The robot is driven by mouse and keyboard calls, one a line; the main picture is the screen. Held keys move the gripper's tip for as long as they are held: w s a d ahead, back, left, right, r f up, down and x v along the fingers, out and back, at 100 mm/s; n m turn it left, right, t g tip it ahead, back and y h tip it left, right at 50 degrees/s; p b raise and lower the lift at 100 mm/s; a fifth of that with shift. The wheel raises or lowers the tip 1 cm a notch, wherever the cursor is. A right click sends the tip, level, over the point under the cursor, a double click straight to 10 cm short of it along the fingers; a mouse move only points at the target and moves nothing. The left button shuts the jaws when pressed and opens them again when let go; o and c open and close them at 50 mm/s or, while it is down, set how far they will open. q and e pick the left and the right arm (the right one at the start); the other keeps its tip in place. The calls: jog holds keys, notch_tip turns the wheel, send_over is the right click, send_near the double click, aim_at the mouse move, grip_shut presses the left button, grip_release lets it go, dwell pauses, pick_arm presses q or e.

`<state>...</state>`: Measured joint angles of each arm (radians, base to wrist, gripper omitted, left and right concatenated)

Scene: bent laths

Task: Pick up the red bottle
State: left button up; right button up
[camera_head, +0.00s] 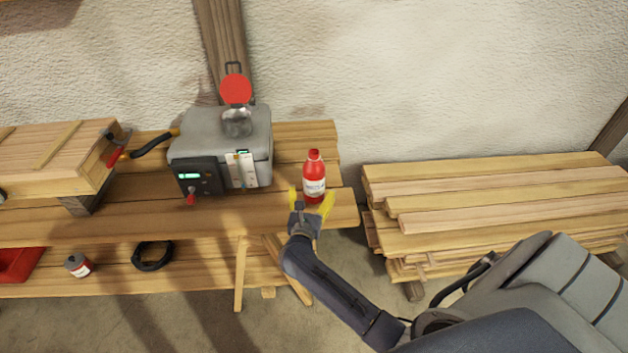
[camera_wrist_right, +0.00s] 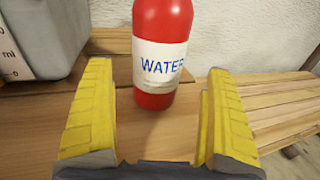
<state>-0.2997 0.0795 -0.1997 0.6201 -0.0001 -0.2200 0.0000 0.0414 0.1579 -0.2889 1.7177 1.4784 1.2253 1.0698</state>
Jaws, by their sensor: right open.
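The red bottle (camera_head: 314,172) stands upright near the right end of the wooden workbench, with a white label. In the right wrist view the bottle (camera_wrist_right: 160,92) shows its label reading "WATER", and its top is cut off by the frame. My right gripper (camera_head: 312,204) is open, with its yellow fingers just in front of the bottle. In the right wrist view the bottle stands beyond the gap between the fingers (camera_wrist_right: 158,115), and nothing is held. My left gripper is not in view.
A grey machine (camera_head: 222,148) with a red disc on top stands left of the bottle. A wooden box (camera_head: 62,158) sits farther left on the workbench (camera_head: 130,222). Stacked planks (camera_head: 490,203) lie to the right. A can (camera_head: 78,265) and a black coil (camera_head: 153,256) lie on the lower shelf.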

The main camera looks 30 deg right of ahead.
aim_at(314, 182)
jog(key=shift+x, duration=2.75)
jog(key=shift+w+a+f, duration=0.1)
jog(key=c, duration=1.4)
